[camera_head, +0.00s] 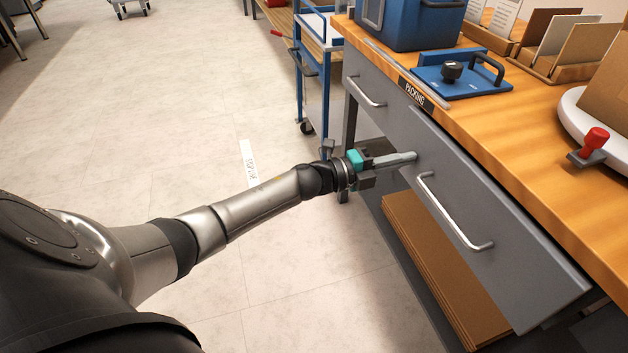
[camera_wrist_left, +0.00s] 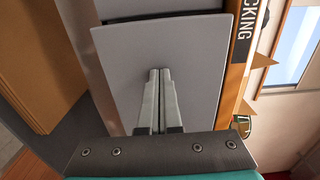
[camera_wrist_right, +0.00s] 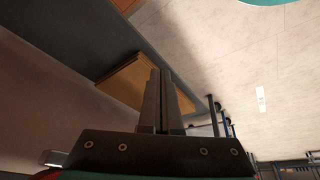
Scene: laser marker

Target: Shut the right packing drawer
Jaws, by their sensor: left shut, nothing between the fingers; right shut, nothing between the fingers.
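The right packing drawer (camera_head: 500,235) has a grey front with a silver bar handle (camera_head: 455,215). It appears to stand out from the cabinet under the worktop. My left gripper (camera_head: 412,157) is shut and empty, with its fingertips near the left end of this drawer, to the left of the handle. In the left wrist view its fingers (camera_wrist_left: 160,75) point at a grey panel (camera_wrist_left: 125,65) with a dark gap along its far edge; I cannot tell whether they touch it. My right gripper (camera_wrist_right: 166,75) is shut and empty, and shows only in its wrist view.
The left drawer (camera_head: 375,80) looks closed beside the PACKING label (camera_head: 415,92). The wooden worktop (camera_head: 540,150) holds a blue bin (camera_head: 410,20), a blue fixture (camera_head: 460,75) and a red-knobbed part (camera_head: 595,140). Flat cardboard (camera_head: 440,270) lies below.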

